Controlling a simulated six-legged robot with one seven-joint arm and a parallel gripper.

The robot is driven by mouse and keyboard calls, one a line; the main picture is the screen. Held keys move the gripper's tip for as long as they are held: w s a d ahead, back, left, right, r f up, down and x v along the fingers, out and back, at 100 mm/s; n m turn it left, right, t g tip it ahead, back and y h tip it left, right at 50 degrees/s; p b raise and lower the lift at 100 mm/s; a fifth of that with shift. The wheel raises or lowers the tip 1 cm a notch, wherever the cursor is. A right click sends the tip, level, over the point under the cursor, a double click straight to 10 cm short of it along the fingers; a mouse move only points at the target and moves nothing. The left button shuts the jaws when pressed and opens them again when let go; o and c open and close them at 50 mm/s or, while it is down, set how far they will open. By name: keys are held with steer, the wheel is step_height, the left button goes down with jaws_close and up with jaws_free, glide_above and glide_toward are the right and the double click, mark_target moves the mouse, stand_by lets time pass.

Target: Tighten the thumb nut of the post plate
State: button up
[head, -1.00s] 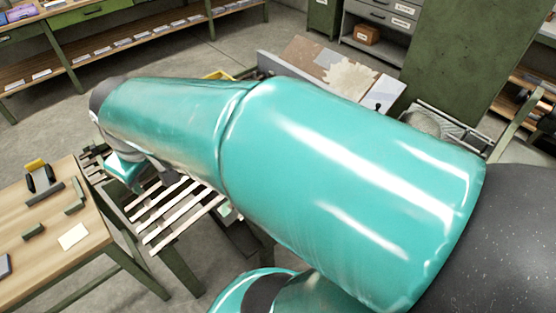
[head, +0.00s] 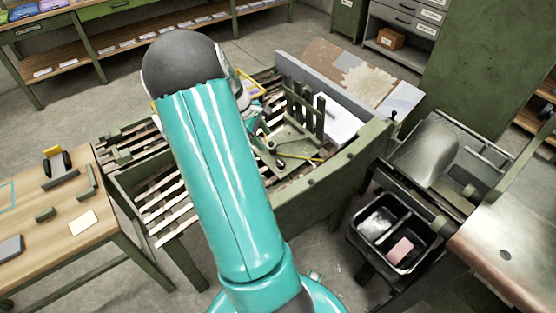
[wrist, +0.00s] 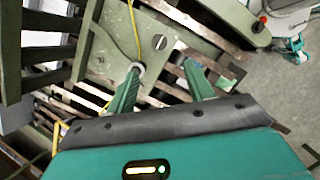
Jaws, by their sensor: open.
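The green post plate (head: 292,151) lies on the slatted bench, with dark green upright posts (head: 320,115) rising from it. In the wrist view the plate (wrist: 181,43) is ahead of my gripper (wrist: 164,72). A round slotted head (wrist: 160,42) sits on the plate, just beyond the gap between my fingertips. A pale round ring shows right at the left fingertip; I cannot tell which of these is the thumb nut. My gripper is open, with nothing visibly held. In the head view my arm hides most of it.
The slatted bench (head: 165,210) has a raised green side rail (head: 310,185). A yellow cord (wrist: 134,28) crosses the plate. A wooden table (head: 35,225) with small parts stands left. A black divided bin (head: 380,255) and metal machine stand right.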

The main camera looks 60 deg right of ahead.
mark_target(280, 163)
steer(key=x, duration=1.3)
steer(key=shift+d+f, duration=0.15)
steer(key=shift+f, duration=0.25)
steer(key=c, duration=1)
steer(key=shift+o, duration=0.2)
